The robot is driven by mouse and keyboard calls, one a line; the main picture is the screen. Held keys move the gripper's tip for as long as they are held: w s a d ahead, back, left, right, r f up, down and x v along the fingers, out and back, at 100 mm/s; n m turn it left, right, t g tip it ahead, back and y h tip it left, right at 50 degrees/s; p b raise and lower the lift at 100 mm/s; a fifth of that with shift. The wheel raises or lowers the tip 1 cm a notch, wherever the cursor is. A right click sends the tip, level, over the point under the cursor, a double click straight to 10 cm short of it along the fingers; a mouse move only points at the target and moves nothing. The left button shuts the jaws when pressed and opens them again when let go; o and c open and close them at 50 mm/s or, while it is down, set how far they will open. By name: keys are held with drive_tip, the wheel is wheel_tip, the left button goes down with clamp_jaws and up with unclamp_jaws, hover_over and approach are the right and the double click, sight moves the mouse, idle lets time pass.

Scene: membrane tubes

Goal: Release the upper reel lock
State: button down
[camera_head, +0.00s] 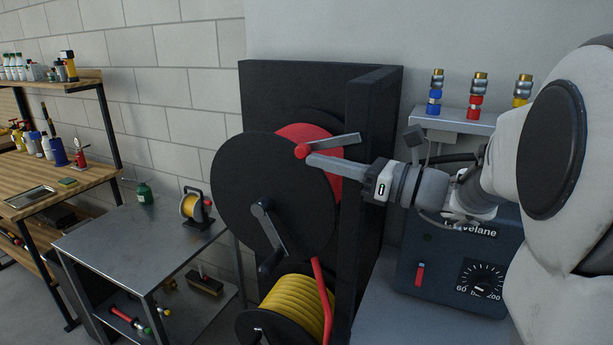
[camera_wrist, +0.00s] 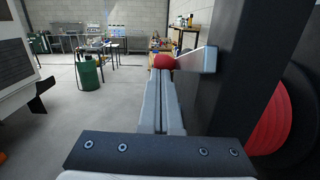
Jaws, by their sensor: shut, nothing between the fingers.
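The upper reel (camera_head: 250,190) is a large black disc with red hose wound behind it and a crank handle (camera_head: 268,232) on its face. A flat grey lock lever (camera_head: 345,141) with a red ball knob (camera_head: 302,151) is at the reel's upper right. In the wrist view the knob (camera_wrist: 164,62) is just beyond my fingertips, with the lever (camera_wrist: 198,61) reaching right from it. My gripper (camera_head: 311,159) is shut and empty, its fingertips at the knob. I cannot tell whether they touch it. The lever's far end meets the black frame post.
A lower reel (camera_head: 295,305) with yellow hose sits below. The black frame post (camera_head: 370,150) stands close beside my gripper. A blue box with a dial (camera_head: 482,279) is at right, and fittings stand on a shelf (camera_head: 455,121). A metal table (camera_head: 140,255) is at left.

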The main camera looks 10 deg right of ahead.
drive_tip(key=shift+w+a+r+p, duration=0.15)
drive_tip(key=shift+a+r+p, duration=0.2)
drive_tip(key=shift+r, duration=0.15)
drive_tip(key=shift+a+r, duration=0.1)
drive_tip(key=shift+r, duration=0.05)
drive_tip(key=shift+w+a+p, duration=0.1)
drive_tip(key=shift+w+p, duration=0.05)
drive_tip(key=shift+p, duration=0.2)
